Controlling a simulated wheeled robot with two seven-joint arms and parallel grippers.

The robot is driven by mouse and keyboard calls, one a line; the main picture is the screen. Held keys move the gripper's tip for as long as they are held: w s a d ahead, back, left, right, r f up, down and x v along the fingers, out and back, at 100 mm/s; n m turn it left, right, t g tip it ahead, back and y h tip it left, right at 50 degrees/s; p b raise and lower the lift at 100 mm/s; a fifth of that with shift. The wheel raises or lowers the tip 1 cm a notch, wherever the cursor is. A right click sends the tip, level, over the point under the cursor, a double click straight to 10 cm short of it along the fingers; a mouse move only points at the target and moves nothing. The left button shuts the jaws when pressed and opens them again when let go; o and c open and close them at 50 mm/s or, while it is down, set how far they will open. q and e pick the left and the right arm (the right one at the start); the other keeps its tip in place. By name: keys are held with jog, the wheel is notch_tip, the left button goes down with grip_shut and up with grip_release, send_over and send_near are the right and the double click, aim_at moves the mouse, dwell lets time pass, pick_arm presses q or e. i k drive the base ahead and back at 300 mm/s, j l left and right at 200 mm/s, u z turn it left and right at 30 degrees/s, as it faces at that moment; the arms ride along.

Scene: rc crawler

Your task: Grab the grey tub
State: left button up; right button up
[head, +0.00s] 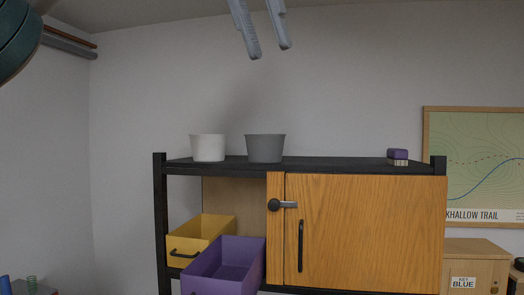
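The grey tub (265,148) stands upright on the black top shelf of the rack, right of a white tub (208,148). A narrow gap separates the two tubs. My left gripper (270,52) shows at the top middle of the head view, its two fingers pointing down and spread apart. It is open, with nothing between the fingers. In the picture the fingertips are well above the grey tub and apart from it; how far off in depth I cannot tell. My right gripper is not in view.
A purple-topped block (397,155) lies near the right end of the shelf (335,163). Below are a latched wooden door (365,230), a yellow drawer (190,256) and a purple drawer (212,284), both pulled out. A map (480,150) hangs at right. The shelf's middle is bare.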

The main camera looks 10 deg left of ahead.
aim_at(261, 148)
jog(key=i+j, duration=0.3)
jog(key=i, duration=0.2)
jog(key=i+j, duration=0.3)
jog(key=i, duration=0.15)
jog(key=i+j, duration=0.3)
jog(key=i, duration=0.2)
